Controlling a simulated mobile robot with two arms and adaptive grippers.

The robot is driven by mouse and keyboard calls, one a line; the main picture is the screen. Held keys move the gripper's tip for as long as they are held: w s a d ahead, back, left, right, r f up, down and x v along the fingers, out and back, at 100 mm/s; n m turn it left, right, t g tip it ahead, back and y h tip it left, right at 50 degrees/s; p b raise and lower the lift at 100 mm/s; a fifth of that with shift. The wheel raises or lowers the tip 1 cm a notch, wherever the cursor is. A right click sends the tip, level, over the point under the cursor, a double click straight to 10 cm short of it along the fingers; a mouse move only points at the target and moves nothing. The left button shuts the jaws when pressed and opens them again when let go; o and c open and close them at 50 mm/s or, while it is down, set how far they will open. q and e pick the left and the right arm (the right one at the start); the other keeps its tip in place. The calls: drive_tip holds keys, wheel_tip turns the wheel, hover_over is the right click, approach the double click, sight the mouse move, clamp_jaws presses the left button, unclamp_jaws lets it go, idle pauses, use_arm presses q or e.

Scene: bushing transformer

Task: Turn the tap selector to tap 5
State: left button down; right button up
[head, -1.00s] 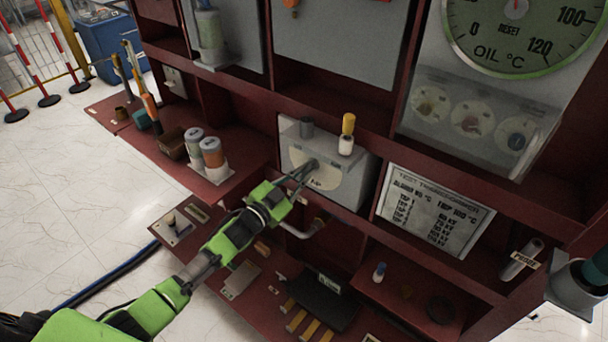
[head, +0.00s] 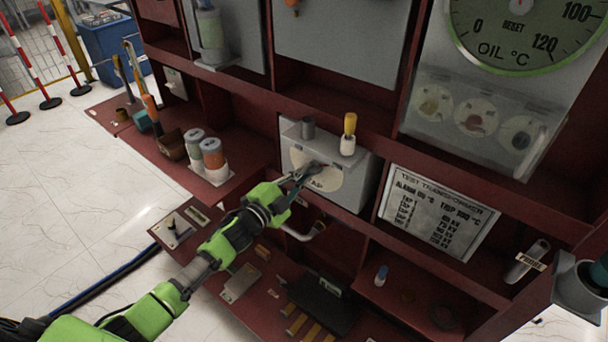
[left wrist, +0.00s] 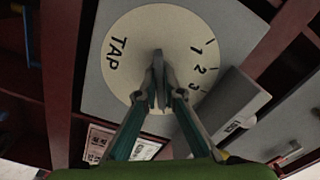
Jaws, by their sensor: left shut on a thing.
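The tap selector is a grey box with a round cream dial (head: 318,168) on its front, at mid-height in the red cabinet. In the left wrist view the dial (left wrist: 120,85) reads TAP at the left and 1, 2, 3 down the right; other numbers are hidden by the fingers. A narrow grey knob (left wrist: 158,72) stands at its middle. My left gripper (head: 306,176) reaches the dial from the lower left. In the left wrist view its fingers (left wrist: 162,98) are closed around the knob.
A yellow-topped white piece (head: 348,138) and a grey peg (head: 308,128) stand on the selector box. A pipe (head: 305,231) runs below it. A data plate (head: 437,212) is at the right, and two canisters (head: 212,160) stand at the left.

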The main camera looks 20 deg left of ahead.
use_arm(q)
drive_tip(key=shift+f, duration=0.1)
idle(0.3)
drive_tip(key=c, duration=2.2)
unclamp_jaws()
drive_tip(key=shift+o, duration=0.2)
drive_tip(key=shift+s, duration=0.15)
drive_tip(key=v, duration=1.1)
drive_tip(key=shift+s+a, duration=0.15)
drive_tip(key=shift+s, duration=0.25)
